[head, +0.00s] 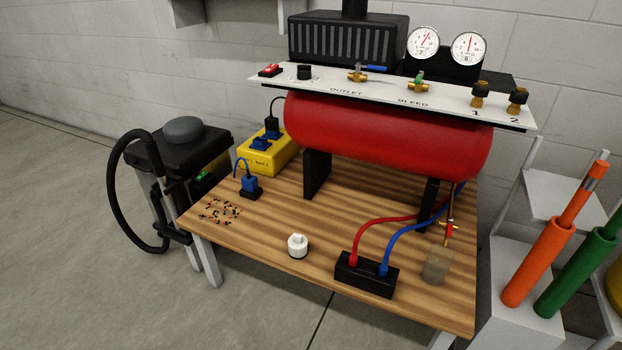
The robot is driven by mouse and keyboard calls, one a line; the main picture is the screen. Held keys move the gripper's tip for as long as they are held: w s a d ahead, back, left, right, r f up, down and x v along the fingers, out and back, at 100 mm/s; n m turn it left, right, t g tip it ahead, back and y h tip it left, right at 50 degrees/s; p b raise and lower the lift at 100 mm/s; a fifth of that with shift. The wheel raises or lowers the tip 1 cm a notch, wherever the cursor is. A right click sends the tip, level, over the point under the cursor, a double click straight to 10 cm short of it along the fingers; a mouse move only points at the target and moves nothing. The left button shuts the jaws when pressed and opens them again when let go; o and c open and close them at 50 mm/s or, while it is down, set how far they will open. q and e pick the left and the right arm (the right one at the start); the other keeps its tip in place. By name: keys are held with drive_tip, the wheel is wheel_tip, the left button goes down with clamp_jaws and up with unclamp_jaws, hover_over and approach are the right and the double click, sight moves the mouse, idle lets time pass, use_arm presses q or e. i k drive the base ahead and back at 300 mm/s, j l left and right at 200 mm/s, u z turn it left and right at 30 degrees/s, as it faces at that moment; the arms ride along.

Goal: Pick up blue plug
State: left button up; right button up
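The blue plug (250,184) stands upright on a small black base (251,195) near the left side of the wooden table (330,225). A blue cable (240,165) arches from the plug's top toward the yellow box (262,162) behind it. Blue parts (261,142) also show on top of that box, with a black plug (271,124) beside them. Neither of my grippers is in view.
A red tank (385,135) under a white valve panel (380,92) stands behind. Dark crumbs (221,210) lie left of the plug. A white knob-like piece (297,246) and a black block with red and blue hoses (366,276) stand in front.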

sight(250, 184)
drive_tip(key=i+j+z, duration=0.2)
drive_tip(key=j+z, duration=0.15)
drive_tip(key=i+j+z, duration=0.15)
drive_tip(key=j+z, duration=0.2)
drive_tip(key=j, duration=0.15)
drive_tip(key=i+j+z, duration=0.1)
drive_tip(key=j+z, duration=0.25)
drive_tip(key=j, duration=0.15)
drive_tip(key=j+z, duration=0.35)
drive_tip(key=j, duration=0.15)
